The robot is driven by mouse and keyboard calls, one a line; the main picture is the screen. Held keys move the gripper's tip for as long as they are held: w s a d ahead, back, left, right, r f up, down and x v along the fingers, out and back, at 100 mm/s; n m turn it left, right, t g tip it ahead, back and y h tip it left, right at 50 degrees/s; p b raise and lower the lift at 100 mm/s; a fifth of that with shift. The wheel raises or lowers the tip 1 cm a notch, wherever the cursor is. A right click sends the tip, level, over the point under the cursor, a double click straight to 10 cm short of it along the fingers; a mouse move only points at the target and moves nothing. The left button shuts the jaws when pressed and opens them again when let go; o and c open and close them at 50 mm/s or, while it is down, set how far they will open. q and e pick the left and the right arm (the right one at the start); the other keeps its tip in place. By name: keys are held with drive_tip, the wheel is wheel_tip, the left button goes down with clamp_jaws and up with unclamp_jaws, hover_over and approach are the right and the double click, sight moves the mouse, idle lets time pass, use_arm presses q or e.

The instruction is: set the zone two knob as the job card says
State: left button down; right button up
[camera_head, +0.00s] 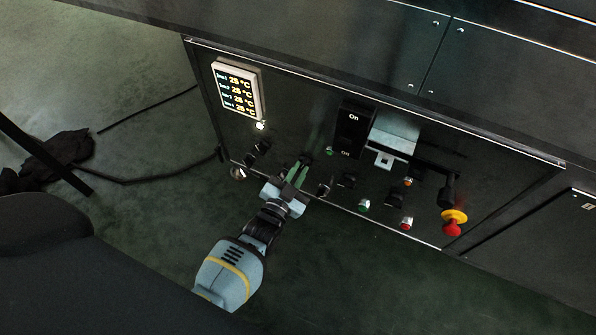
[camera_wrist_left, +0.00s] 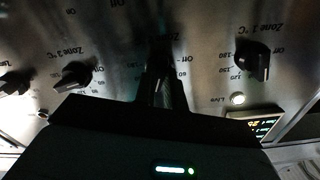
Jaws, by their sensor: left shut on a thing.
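My left gripper (camera_head: 296,176) reaches the dark control panel (camera_head: 300,115) from below. In the left wrist view its fingers (camera_wrist_left: 160,92) are shut on the zone two knob (camera_wrist_left: 160,50), a dark knob mostly hidden between them. Its pointer and setting cannot be read. In that upside-down view, the zone one knob (camera_wrist_left: 252,60) is to the right and the zone three knob (camera_wrist_left: 75,76) to the left, both apart from the fingers. I see no job card.
A lit temperature display (camera_head: 238,90) is on the panel's left. A black On/Off switch (camera_head: 353,128), several push buttons and a red and yellow emergency stop (camera_head: 453,221) are to the right. A dark cable (camera_head: 150,178) lies on the green floor. The floor below the panel is clear.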

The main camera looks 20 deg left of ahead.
use_arm(q)
drive_tip(key=c, duration=1.5)
unclamp_jaws()
drive_tip(key=shift+o, duration=0.2)
drive_tip(key=s+p, duration=0.2)
drive_tip(key=s, duration=0.5)
drive_tip(key=shift+s+p, duration=0.3)
drive_tip(key=shift+s, duration=0.1)
drive_tip(key=shift+a, duration=0.1)
